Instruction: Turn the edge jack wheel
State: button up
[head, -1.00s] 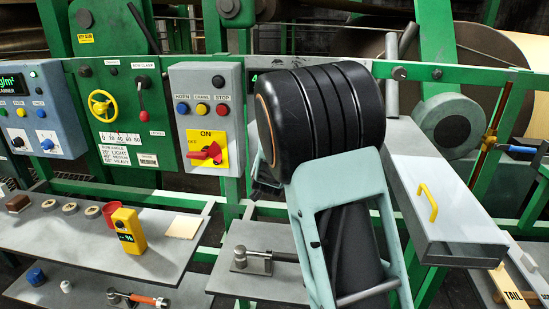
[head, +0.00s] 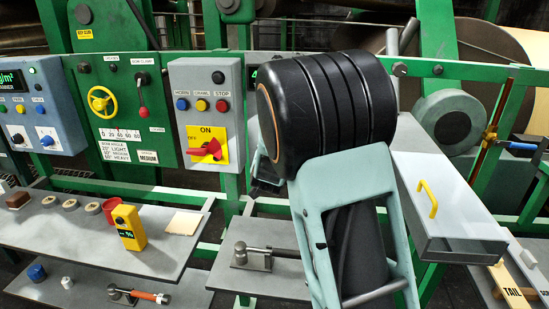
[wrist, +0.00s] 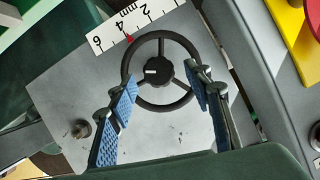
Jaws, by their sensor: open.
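The edge jack wheel (wrist: 158,72) is a black three-spoked handwheel with a round hub on a grey plate (wrist: 60,95) in the wrist view. A white mm scale (wrist: 132,25) lies behind its upper rim, with a red pointer near the 4. My gripper (wrist: 163,82) is open, with its blue-padded fingers at the left and right of the wheel's lower half. Whether either pad touches the rim I cannot tell. In the head view I do not make out the wheel; my arm covers the middle.
A small round knob (wrist: 82,129) stands on the plate, left of the wheel. In the head view a switch box (head: 207,110), a shelf (head: 90,235) with a yellow meter (head: 129,228), and a grey drawer (head: 450,215) with a yellow handle surround my arm.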

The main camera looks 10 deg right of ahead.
jog(key=v, duration=1)
jog(key=shift+s, duration=0.3)
